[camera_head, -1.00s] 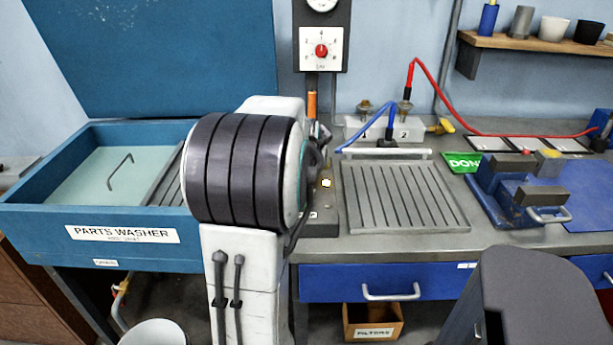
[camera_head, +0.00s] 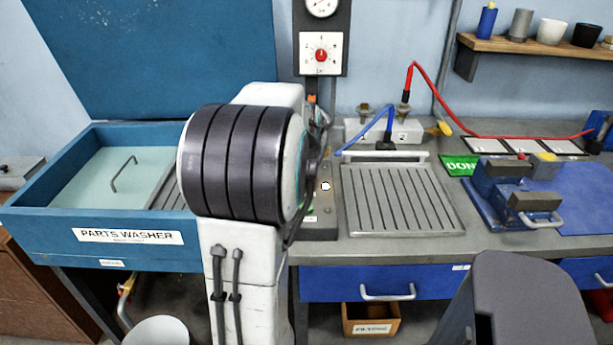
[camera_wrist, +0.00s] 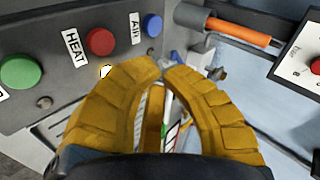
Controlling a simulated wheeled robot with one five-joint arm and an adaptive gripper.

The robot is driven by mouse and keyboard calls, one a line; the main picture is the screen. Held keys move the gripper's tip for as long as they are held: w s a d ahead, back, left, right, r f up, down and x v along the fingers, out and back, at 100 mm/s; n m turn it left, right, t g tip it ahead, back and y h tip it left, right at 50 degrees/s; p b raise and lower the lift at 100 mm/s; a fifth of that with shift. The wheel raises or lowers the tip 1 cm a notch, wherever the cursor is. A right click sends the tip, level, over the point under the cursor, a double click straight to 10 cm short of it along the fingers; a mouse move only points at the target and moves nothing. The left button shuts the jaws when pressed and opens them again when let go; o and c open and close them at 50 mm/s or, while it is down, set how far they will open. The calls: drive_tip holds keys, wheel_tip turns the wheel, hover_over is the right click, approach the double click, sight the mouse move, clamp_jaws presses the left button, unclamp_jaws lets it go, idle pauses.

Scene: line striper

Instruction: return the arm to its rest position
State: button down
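My arm stands in the middle of the head view, with its large dark ribbed joint facing the camera; it hides my gripper there. In the wrist view my gripper (camera_wrist: 163,68) has two yellow curved fingers whose tips come together. No held object shows at the tips. Behind and between the fingers are small white, red and green shapes, too small to name. The fingers are in front of a grey control panel (camera_wrist: 60,62) with a green button (camera_wrist: 21,71), a red HEAT button (camera_wrist: 100,41) and a blue AIR button (camera_wrist: 152,24).
The blue parts washer (camera_head: 30,225) is open at left. A ribbed tray (camera_head: 400,198) lies on the bench at right. Beyond it are a green DONE sign (camera_head: 458,166) and a blue fixture (camera_head: 515,190). An orange-sleeved rod (camera_wrist: 238,32) runs close beyond my fingertips.

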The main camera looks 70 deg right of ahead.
drive_tip(key=shift+r, duration=0.55)
drive_tip(key=w+a+r+n+t+y+p, duration=0.1)
drive_tip(key=w+a+n+t+y, duration=0.1)
drive_tip(key=w+a+n, duration=0.85)
drive_tip(key=w+a+n+t+y+p, duration=0.1)
drive_tip(key=w+a+n+y+p, duration=0.35)
drive_tip(key=a, duration=1.05)
drive_tip(key=s+a+f+n+y, duration=0.1)
drive_tip(key=s+a+n, duration=0.2)
drive_tip(key=a+n, duration=0.4)
drive_tip(key=s+a+f+n+g+y, duration=0.1)
drive_tip(key=s+a+n, duration=0.3)
drive_tip(key=a, duration=1.3)
drive_tip(key=n+b, duration=0.1)
drive_tip(key=n, duration=0.2)
drive_tip(key=shift+f, duration=0.25)
